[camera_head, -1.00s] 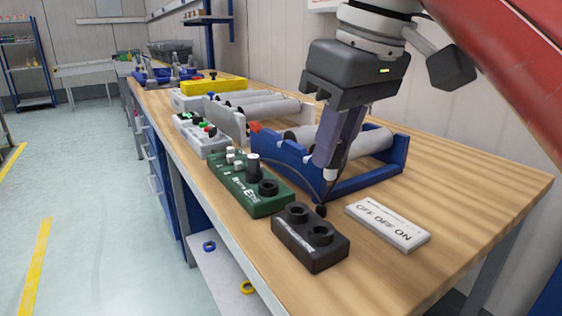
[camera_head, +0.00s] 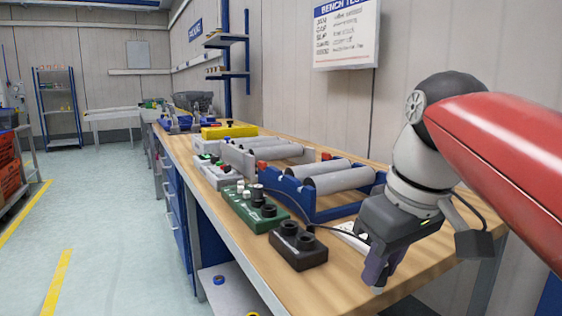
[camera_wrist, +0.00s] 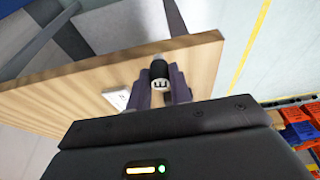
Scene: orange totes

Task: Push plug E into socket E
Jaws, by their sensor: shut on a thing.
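My gripper (camera_head: 377,286) is at the right of the bench in the head view, pointing down over the near part of the top. In the wrist view, my gripper (camera_wrist: 161,84) is shut on plug E (camera_wrist: 160,70), a dark cylinder with a pale band marked E. The plug is mostly hidden in the head view. A green box (camera_head: 240,213) with a dark round socket (camera_head: 268,210) stands left of my gripper, apart from it. Its lettering is too small to read now, so I cannot confirm which socket is E.
A black two-socket block (camera_head: 297,260) stands between the green box and my gripper. A white label block (camera_head: 352,233) is partly hidden behind my gripper. A blue rack (camera_head: 335,212) with grey rollers stands behind. A dark cable arcs towards my gripper. The bench's right part is clear.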

